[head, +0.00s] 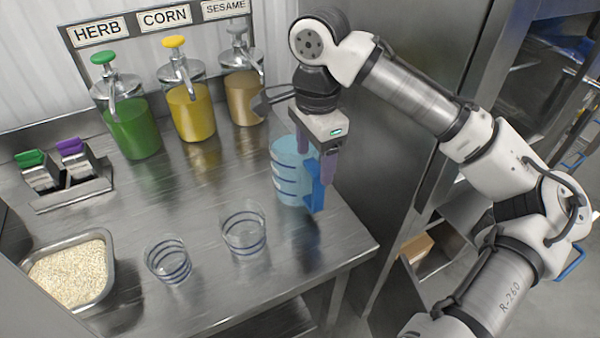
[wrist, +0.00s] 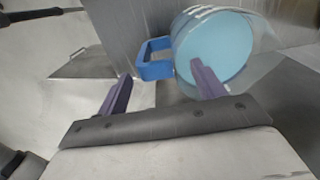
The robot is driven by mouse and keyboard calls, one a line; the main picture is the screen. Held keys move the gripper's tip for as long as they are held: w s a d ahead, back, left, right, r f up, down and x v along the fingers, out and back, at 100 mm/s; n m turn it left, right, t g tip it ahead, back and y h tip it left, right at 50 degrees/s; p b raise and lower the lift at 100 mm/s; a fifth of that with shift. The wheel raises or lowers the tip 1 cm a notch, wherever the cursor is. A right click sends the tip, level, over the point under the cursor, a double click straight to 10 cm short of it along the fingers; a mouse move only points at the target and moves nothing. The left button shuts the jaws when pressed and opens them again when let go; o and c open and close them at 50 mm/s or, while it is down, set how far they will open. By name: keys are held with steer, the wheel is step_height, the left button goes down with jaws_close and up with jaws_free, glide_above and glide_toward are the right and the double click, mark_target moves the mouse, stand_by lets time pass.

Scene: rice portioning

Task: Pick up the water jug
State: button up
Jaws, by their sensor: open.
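The water jug (head: 289,172) is a clear vessel with light blue water, dark blue bands and a blue handle (head: 314,187). It stands upright near the right end of the steel counter. My gripper (head: 315,160) points down over the jug's right side, with its purple fingers apart near the handle in the head view. In the wrist view the jug (wrist: 222,58) is at the upper right and its handle (wrist: 154,62) lies beyond the open fingers of my gripper (wrist: 160,90). Nothing is between the fingertips that I can make out, and contact cannot be told.
Two banded glasses (head: 243,232) (head: 168,260) stand left of the jug. Green, yellow and tan pump dispensers (head: 190,112) line the back. A rice tray (head: 108,272) sits at front left, and a holder (head: 75,192) with green and purple items behind it. The counter's middle is clear.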

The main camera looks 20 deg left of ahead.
mark_target(315, 167)
steer(key=f, duration=0.2)
steer(key=f+p, duration=0.1)
steer(key=shift+s+d+f, duration=0.2)
steer(key=shift+s+f, duration=0.1)
steer(key=shift+s, duration=0.05)
steer(key=shift+f, duration=0.55)
steer(key=shift+r, duration=0.1)
jaws_close()
